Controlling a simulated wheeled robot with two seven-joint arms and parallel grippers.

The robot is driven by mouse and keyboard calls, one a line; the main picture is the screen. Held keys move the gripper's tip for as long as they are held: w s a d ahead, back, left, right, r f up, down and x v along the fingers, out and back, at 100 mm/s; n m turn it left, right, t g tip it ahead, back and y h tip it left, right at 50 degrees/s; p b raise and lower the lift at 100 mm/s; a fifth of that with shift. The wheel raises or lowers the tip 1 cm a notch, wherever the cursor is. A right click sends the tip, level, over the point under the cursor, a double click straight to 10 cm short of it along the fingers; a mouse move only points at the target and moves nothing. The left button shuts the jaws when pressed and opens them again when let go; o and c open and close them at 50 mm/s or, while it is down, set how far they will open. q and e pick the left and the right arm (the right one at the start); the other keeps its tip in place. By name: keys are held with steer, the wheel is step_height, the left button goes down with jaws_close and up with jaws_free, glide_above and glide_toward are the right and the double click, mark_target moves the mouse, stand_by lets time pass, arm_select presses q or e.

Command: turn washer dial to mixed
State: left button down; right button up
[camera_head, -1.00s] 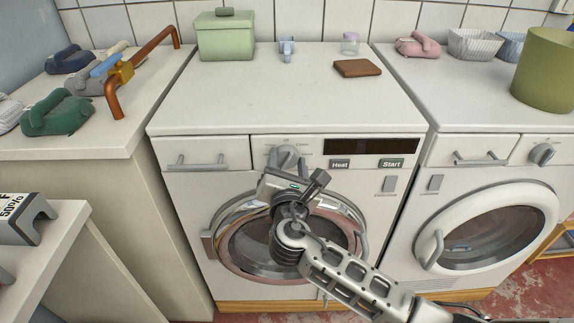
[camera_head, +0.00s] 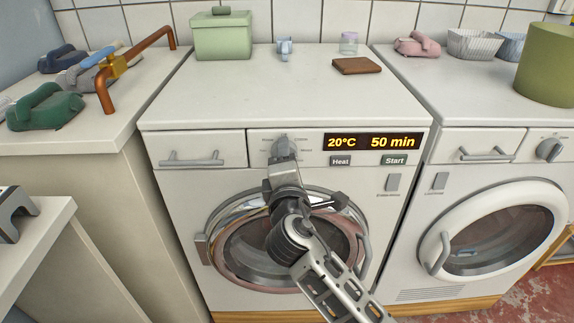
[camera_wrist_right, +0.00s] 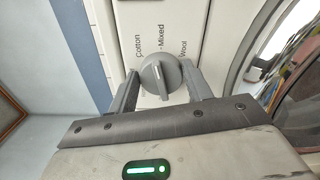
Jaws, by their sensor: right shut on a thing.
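The washer (camera_head: 290,230) stands in the middle of the head view, its dial (camera_head: 284,143) at the upper front panel. My right gripper (camera_head: 283,156) is at the dial, with a finger on each side, shut on it. In the right wrist view the grey dial (camera_wrist_right: 163,78) sits between the two fingers of the gripper (camera_wrist_right: 160,82). The labels Cotton, Mixed and Wool show beside the dial. Its pale mark appears to lie towards Mixed, but the exact setting is hard to tell. The washer display (camera_head: 372,142) is lit with 20°C and 50 min. My left gripper is not in view.
The Heat button (camera_head: 340,161) and Start button (camera_head: 394,160) are right of the dial. The round door (camera_head: 270,245) lies below, behind my right arm. A second machine (camera_head: 500,215) with its own dial stands at the right. A green box (camera_head: 222,38) is on top.

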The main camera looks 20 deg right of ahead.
arm_select(q)
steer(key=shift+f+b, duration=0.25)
steer(key=shift+b, duration=0.25)
arm_select(e)
steer(key=shift+f+m, duration=0.2)
steer(key=shift+m, duration=1)
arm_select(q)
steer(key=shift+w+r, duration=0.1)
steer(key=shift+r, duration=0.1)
arm_select(e)
steer(key=o, duration=1)
steer(key=shift+c, duration=0.2)
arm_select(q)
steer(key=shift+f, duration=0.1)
arm_select(e)
steer(key=shift+r, duration=0.1)
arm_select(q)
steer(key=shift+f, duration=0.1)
